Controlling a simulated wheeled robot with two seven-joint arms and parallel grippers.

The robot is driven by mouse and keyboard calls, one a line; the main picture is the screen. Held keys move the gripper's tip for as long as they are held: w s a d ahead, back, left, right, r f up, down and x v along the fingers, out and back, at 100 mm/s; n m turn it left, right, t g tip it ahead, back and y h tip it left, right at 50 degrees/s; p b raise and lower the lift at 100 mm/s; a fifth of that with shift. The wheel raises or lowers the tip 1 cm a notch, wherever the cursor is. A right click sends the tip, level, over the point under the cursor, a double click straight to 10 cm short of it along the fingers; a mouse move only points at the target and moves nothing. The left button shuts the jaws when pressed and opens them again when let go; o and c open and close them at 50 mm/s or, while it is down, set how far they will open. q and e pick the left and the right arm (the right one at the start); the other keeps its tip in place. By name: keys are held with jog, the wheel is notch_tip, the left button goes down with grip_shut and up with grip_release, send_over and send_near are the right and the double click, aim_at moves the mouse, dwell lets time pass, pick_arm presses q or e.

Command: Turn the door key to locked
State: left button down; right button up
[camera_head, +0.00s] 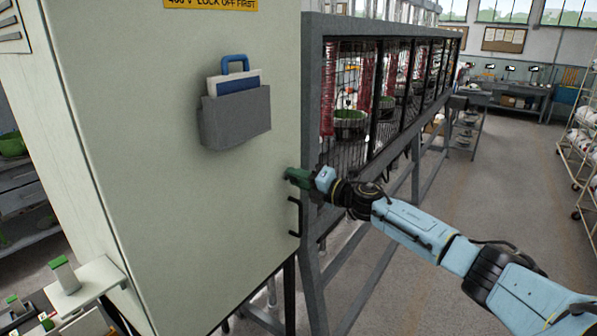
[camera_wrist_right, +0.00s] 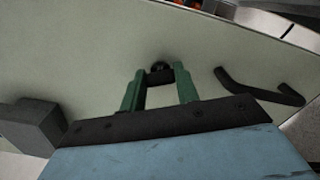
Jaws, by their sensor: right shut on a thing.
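The pale cabinet door (camera_head: 170,190) fills the left and middle of the head view. My right gripper (camera_head: 291,175), with green fingers, reaches the door's right edge just above the black handle (camera_head: 294,217). In the right wrist view the gripper (camera_wrist_right: 161,80) is shut on a small dark key (camera_wrist_right: 161,70) at the door face. The fingers hide part of the key, and I cannot read its turn angle or any lock marking. The black handle also shows in the right wrist view (camera_wrist_right: 262,92), right of the fingers. My left gripper is not in view.
A grey document pocket (camera_head: 235,117) with a blue-topped folder is fixed on the door, up and left of my gripper. A grey caged frame (camera_head: 312,95) stands close right of the cabinet. The floor (camera_head: 500,190) farther right is clear.

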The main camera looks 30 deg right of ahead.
jog(key=m+p, duration=0.3)
jog(key=m, duration=0.1)
jog(key=shift+m, duration=0.7)
jog(key=o, duration=1)
jog(key=shift+b+v, duration=1.45)
jog(key=shift+v, duration=5.25)
